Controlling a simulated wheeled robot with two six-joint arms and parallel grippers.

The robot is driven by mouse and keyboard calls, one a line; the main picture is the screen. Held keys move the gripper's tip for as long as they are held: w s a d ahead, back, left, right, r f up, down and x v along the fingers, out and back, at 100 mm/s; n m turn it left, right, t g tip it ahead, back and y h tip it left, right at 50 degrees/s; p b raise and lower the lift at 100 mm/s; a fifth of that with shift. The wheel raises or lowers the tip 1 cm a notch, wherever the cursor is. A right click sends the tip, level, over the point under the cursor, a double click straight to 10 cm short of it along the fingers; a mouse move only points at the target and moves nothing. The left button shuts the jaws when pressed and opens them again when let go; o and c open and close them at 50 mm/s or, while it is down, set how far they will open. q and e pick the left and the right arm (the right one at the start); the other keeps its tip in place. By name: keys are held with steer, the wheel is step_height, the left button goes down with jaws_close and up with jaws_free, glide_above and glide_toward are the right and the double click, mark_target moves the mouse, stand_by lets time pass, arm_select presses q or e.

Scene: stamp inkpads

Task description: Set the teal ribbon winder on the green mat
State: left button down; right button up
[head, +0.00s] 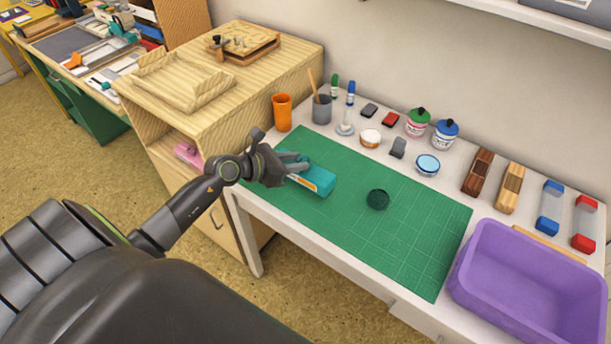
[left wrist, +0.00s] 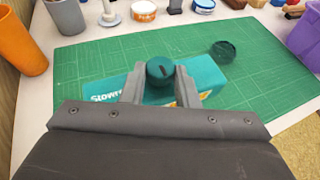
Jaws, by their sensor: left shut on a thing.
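The teal ribbon winder (head: 317,178) is a teal block with white lettering and an orange-and-white label. It is at the left part of the green mat (head: 420,235). In the left wrist view the winder (left wrist: 208,76) lies crosswise under my fingers, with a dark round knob (left wrist: 160,71) between them. My left gripper (head: 290,170) is shut on the winder and hides part of it. I cannot tell whether its underside touches the mat. My right gripper is in neither view.
A dark green round disc (head: 377,199) lies on the mat, right of the winder. An orange cup (head: 282,112) and grey cup (head: 321,110) stand behind the mat. Jars, stamps and blocks line the back. A purple bin (head: 490,290) is at the right. The mat's right half is clear.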

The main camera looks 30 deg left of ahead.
mark_target(293, 175)
arm_select(q)
step_height(293, 175, down, 4)
steer(key=shift+f+b, duration=0.25)
steer(key=shift+b, duration=0.1)
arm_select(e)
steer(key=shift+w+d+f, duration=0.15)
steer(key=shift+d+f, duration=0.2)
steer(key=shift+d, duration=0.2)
arm_select(q)
steer(key=shift+f, duration=0.15)
steer(key=c, duration=1.1)
jaws_free()
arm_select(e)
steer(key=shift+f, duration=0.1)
